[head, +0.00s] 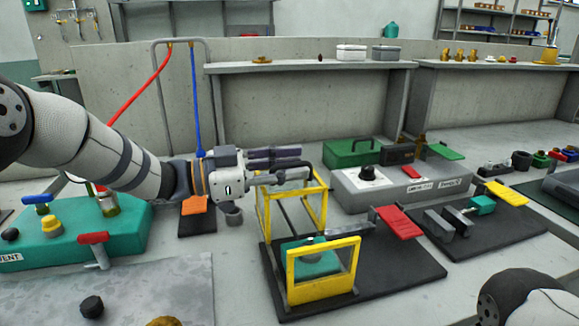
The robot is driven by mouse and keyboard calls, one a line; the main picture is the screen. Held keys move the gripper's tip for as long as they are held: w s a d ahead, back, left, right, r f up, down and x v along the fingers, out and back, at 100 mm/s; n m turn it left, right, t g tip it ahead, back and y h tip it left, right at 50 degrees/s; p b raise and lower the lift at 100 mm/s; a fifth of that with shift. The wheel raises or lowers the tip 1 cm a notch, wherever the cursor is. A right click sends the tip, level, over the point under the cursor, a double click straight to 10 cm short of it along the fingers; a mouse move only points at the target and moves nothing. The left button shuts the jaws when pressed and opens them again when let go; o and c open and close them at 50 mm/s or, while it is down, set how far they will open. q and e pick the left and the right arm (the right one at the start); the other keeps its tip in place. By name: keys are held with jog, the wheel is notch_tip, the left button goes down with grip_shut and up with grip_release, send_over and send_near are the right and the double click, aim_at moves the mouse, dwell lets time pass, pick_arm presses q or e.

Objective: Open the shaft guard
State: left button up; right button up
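The shaft guard (290,262) is a yellow-framed cover with clear panels, standing on a black base plate (410,268) in the middle of the head view. One yellow end frame is near me and another is at the back. A teal block (310,262) shows inside it. My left gripper (306,165) reaches in from the left, its fingers pointing right at the top of the back frame. They overlap that frame in the picture; I cannot tell whether they touch it. The finger gap is unclear. My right gripper is out of view.
A red paddle (400,222) stands on the right of the base plate. A grey control box (385,190) with a knob is behind. A teal unit (75,235) with valves is at left. A black plate (510,225) with a yellow flap lies at right.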

pick_arm(q)
jog(key=v, duration=1.2)
jog(key=shift+s, duration=0.1)
